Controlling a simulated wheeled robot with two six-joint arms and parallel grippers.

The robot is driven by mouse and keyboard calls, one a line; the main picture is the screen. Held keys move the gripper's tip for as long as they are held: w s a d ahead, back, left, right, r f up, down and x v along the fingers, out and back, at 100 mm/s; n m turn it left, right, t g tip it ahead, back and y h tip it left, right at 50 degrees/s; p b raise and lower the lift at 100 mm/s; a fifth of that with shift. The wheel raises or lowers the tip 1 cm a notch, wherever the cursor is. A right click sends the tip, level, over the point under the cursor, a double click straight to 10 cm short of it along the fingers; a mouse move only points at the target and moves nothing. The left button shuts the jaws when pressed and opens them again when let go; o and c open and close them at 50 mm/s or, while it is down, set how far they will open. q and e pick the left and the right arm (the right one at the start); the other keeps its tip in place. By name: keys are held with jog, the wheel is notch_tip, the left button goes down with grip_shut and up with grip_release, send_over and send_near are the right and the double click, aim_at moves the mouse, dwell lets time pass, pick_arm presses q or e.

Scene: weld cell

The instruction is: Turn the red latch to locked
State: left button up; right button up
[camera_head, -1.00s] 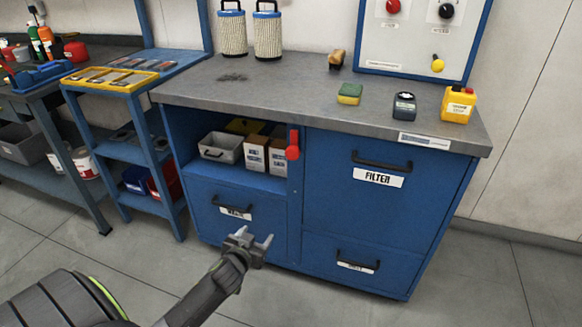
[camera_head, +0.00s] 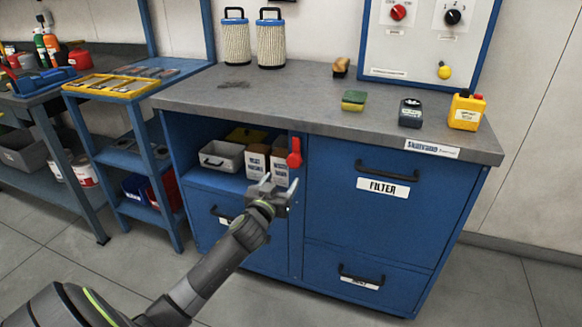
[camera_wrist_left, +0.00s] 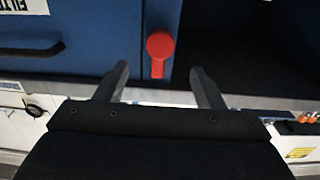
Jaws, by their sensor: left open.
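The red latch (camera_head: 294,152) is on the narrow blue post between the open shelf and the FILTER drawer. Its round hub is at the bottom and its handle points up. In the left wrist view the red latch (camera_wrist_left: 160,47) appears ahead of and between the two fingers, with the picture upside down. My left gripper (camera_head: 277,183) is open and empty, a little below and left of the latch in the head view, apart from it. The fingers also show in the left wrist view (camera_wrist_left: 160,84). My right gripper is not in view.
The blue cabinet (camera_head: 350,225) has the FILTER drawer handle (camera_head: 388,170) right of the latch. A grey bin (camera_head: 221,157) and boxes (camera_head: 257,161) sit on the shelf left of it. A sponge, small containers and filters stand on the worktop (camera_head: 300,95).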

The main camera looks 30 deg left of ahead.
aim_at(293, 164)
pick_arm(q)
jog(key=x, duration=0.7)
jog(key=shift+w+a, duration=0.1)
jog(key=shift+w, duration=0.25)
jog(key=shift+w+a, duration=0.1)
jog(key=shift+w, duration=0.35)
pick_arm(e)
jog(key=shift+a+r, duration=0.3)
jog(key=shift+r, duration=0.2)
pick_arm(q)
jog(key=shift+c, duration=0.2)
grip_shut()
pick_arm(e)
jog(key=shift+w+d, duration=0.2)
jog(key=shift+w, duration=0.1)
